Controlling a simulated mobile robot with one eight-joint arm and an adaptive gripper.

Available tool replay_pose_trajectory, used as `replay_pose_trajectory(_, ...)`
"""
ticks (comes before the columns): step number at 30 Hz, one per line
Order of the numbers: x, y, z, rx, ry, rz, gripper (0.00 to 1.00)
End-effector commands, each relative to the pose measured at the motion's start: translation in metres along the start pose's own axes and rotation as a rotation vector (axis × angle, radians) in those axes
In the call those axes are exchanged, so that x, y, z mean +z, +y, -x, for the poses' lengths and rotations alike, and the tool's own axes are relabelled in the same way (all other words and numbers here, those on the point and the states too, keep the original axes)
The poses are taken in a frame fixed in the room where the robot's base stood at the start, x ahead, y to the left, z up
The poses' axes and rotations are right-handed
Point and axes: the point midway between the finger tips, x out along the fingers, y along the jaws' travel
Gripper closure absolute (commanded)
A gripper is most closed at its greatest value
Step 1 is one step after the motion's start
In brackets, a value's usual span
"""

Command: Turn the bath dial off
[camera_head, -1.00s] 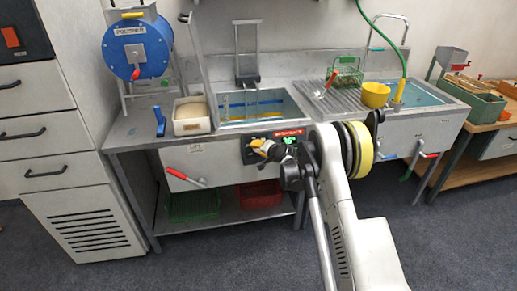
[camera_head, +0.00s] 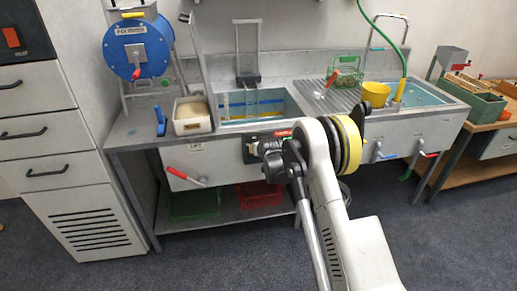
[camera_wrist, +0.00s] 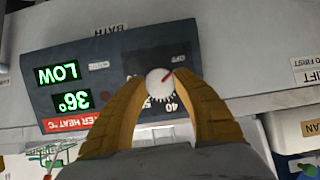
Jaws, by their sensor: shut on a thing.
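The bath dial (camera_wrist: 160,84) is a small white knob with a red pointer mark, on the grey control panel (camera_wrist: 55,72) under the label BATH. In the wrist view, which shows the panel upside down, the mark points up and right toward OFF. My gripper (camera_wrist: 160,90) has its two yellow fingers closed on the dial from both sides. The green display (camera_wrist: 62,88) reads LOW and 36°.
A red-handled lever (camera_head: 186,176) sticks out left on the bench front. A cream box (camera_head: 192,115) and blue drum (camera_head: 138,48) stand left of the bath. A yellow bowl (camera_head: 376,93) and green wire basket (camera_head: 346,73) are right. Red crate (camera_head: 258,195) sits on the lower shelf.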

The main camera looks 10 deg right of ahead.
Motion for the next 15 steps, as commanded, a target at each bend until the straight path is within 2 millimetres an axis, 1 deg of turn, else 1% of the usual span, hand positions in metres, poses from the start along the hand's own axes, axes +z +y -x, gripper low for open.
replay_pose_trajectory(7,0.0006,-0.0011,-0.0003,0.032,-0.004,0.103,0.96)
replay_pose_trajectory(15,0.0007,-0.0008,-0.0003,0.045,-0.005,0.141,0.96)
